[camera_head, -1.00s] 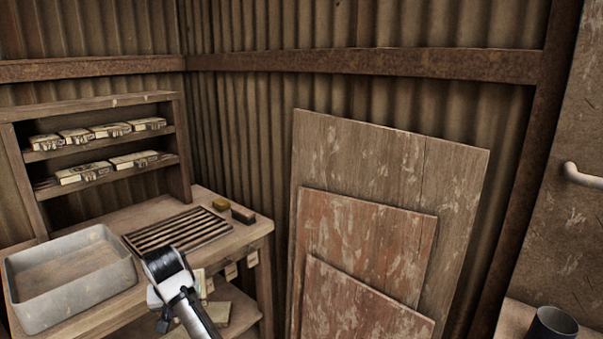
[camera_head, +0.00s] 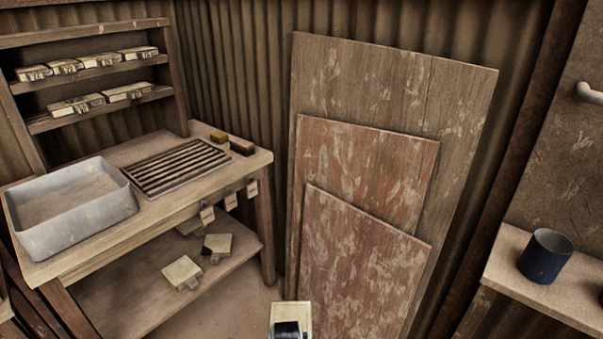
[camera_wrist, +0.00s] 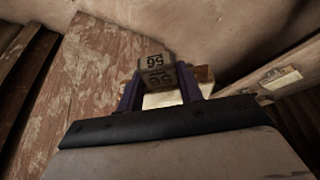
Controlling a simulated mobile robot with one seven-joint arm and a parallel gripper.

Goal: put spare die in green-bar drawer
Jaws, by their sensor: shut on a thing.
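My gripper (camera_wrist: 160,76) is shut on a die (camera_wrist: 158,64) in the wrist view. The die shows a grey-tan block marked 56 between the two dark fingers, with a pale cream part behind it. At the bottom edge of the head view, a pale piece with a dark round part shows, cut off by the frame; I cannot tell there which part is die and which is mine. No drawer with a green bar shows in either view.
A wooden bench (camera_head: 110,236) at left holds a grey tray (camera_head: 68,222) and a slatted rack (camera_head: 178,166). Cream-and-dark pieces (camera_head: 182,271) lie on its lower shelf. Leaning boards (camera_head: 355,262) stand in the middle. A dark cup (camera_head: 546,258) stands on a right ledge.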

